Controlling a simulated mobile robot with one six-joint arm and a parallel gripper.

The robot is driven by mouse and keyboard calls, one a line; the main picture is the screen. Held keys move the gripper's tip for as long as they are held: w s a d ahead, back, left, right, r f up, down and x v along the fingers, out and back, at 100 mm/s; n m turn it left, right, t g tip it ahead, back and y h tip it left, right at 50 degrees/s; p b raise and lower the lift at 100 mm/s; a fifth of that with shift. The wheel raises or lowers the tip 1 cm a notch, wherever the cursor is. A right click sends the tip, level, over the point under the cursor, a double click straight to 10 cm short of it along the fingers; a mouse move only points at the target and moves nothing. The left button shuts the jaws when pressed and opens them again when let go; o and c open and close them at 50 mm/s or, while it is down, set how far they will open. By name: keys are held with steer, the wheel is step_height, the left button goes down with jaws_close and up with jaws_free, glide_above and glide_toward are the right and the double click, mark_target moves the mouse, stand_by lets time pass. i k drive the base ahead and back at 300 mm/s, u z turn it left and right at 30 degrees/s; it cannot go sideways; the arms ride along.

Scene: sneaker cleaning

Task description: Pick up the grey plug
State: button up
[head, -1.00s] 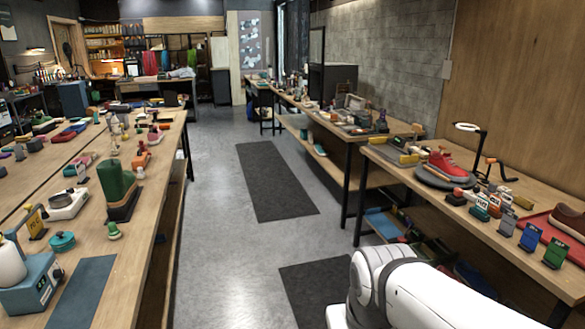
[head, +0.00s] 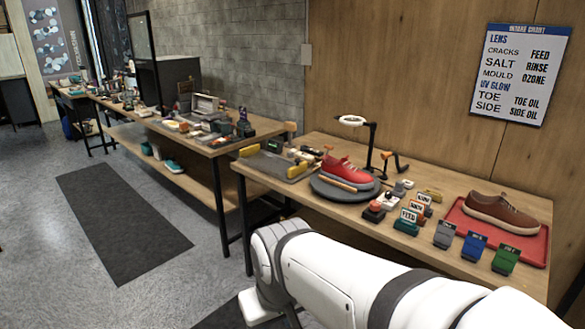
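A small grey block-like piece (head: 444,234) stands near the front edge of the right-hand workbench (head: 300,192) in the head view. It is in a row with a blue piece (head: 473,246) and a green piece (head: 506,259), each with a small label on top. It may be the grey plug, but it is too small to be sure. Smaller grey bits (head: 400,188) lie farther back. My white arm crosses the lower right of the view in front of the bench. My gripper is outside the view.
A brown shoe (head: 495,212) is on a red tray (head: 535,248). Labelled blocks (head: 408,222) crowd the bench's front. Floor to the left is open, with a dark mat (head: 115,220).

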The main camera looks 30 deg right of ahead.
mark_target(399, 188)
steer(key=z, duration=0.6)
steer(key=i, duration=1.3)
steer(key=z, duration=1.25)
steer(key=i, duration=0.75)
steer(key=z, duration=0.35)
steer(key=k, duration=0.9)
steer(key=z, duration=0.15)
steer(key=i, duration=0.9)
steer(key=u, duration=0.05)
